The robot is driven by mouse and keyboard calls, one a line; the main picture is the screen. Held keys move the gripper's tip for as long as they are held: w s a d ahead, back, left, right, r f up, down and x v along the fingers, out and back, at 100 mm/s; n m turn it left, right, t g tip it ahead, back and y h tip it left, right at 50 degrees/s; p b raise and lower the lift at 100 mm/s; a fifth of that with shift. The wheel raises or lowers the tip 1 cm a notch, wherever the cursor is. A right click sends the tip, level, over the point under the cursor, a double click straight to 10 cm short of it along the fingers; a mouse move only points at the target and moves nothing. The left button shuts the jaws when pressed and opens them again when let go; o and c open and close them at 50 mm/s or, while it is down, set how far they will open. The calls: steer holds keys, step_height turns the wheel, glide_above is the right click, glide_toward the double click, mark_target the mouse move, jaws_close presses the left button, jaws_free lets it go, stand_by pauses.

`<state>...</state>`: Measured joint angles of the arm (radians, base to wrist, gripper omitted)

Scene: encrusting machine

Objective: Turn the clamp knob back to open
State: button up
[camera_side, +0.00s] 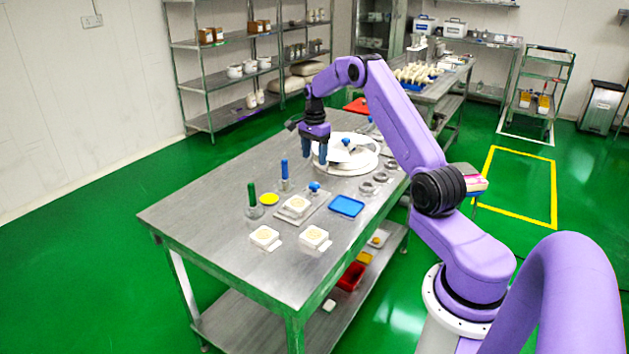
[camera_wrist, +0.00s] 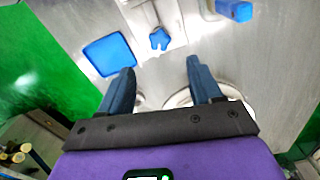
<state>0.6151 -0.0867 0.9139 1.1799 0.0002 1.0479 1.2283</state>
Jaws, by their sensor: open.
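A blue star-shaped knob (camera_side: 314,186) sits on a flat metal plate (camera_side: 314,206) that also bears a white block (camera_side: 296,205). In the wrist view this knob (camera_wrist: 159,38) shows ahead of the fingertips, roughly between their lines. My gripper (camera_side: 321,150) is open and empty, above the table and apart from the knob. In the wrist view my gripper (camera_wrist: 160,70) has its two blue fingers spread wide. A second blue knob (camera_side: 346,142) stands on a white round machine (camera_side: 358,157) behind my gripper. I cannot tell how far either knob is turned.
A blue tray (camera_side: 346,207) lies right of the plate. A blue-handled tool (camera_side: 284,170) and a green-handled tool (camera_side: 252,194) stand upright at left, near a yellow disc (camera_side: 269,199). Two white blocks sit near the front edge. The table's left part (camera_side: 205,208) is clear.

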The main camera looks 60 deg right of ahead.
mark_target(315, 184)
step_height(315, 184, down, 10)
steer(key=shift+r, duration=0.1)
stand_by(0.4)
steer(key=c, duration=1)
